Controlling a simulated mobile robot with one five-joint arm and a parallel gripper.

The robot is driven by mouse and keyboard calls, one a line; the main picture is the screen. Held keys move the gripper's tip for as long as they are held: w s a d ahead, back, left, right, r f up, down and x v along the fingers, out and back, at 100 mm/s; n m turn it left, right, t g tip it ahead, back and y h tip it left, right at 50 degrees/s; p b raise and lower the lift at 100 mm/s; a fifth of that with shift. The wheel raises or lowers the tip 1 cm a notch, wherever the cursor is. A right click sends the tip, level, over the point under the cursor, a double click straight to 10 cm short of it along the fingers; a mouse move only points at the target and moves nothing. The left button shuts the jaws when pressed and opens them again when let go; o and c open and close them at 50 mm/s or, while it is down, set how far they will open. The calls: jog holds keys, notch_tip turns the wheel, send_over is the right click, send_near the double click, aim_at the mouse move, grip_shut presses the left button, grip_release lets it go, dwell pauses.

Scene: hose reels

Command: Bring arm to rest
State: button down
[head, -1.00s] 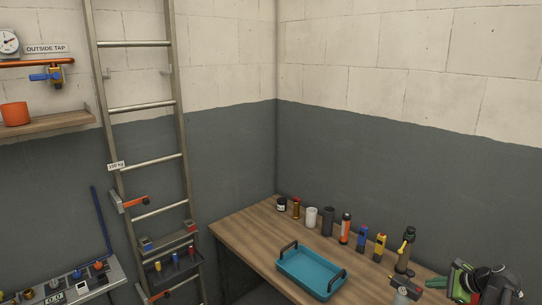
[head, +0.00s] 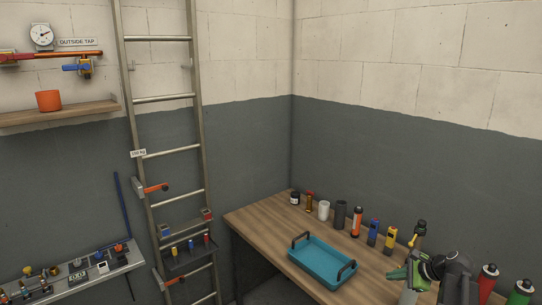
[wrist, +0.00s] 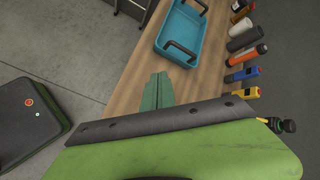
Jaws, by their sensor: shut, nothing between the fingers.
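My gripper (head: 404,271) shows at the lower right of the head view, green and dark grey, over the right part of the wooden workbench (head: 262,222). In the wrist view, its two green fingers (wrist: 158,92) are together with nothing between them. They point toward the blue tray (wrist: 161,38) and look apart from it. The green gripper body fills the bottom of that view. My dark arm behind the gripper hides part of the bench.
The tray (head: 323,270) with dark handles stands on the bench. Several bottles and tools, including an orange-topped one (head: 357,222), line the wall side. A ladder (head: 167,98) leans left.

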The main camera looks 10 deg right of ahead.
jog(key=a+f+n+g+b, duration=0.2)
jog(key=a+f+n, duration=0.2)
jog(key=a, duration=0.7)
jog(key=a+f+n+g+b, duration=0.2)
jog(key=a+f+n, duration=0.15)
jog(key=a, duration=0.85)
jog(key=a+f+n+g+b, duration=0.2)
jog(key=a+f+n, duration=0.15)
jog(key=a, duration=0.75)
jog(key=s+a+f+n+g+h+b, duration=0.1)
jog(key=s+a+f+n+h, duration=0.15)
jog(key=s+a+n, duration=0.2)
jog(key=s+d+n, duration=0.1)
jog(key=n, duration=0.1)
jog(key=s+d+n+h, duration=0.1)
jog(key=d+n, duration=0.1)
jog(key=s+d+f+n+g, duration=0.1)
jog(key=n, duration=0.1)
jog(key=shift+s+d+h, duration=0.15)
jog(key=shift+d+h, duration=0.05)
jog(key=shift+h, duration=0.15)
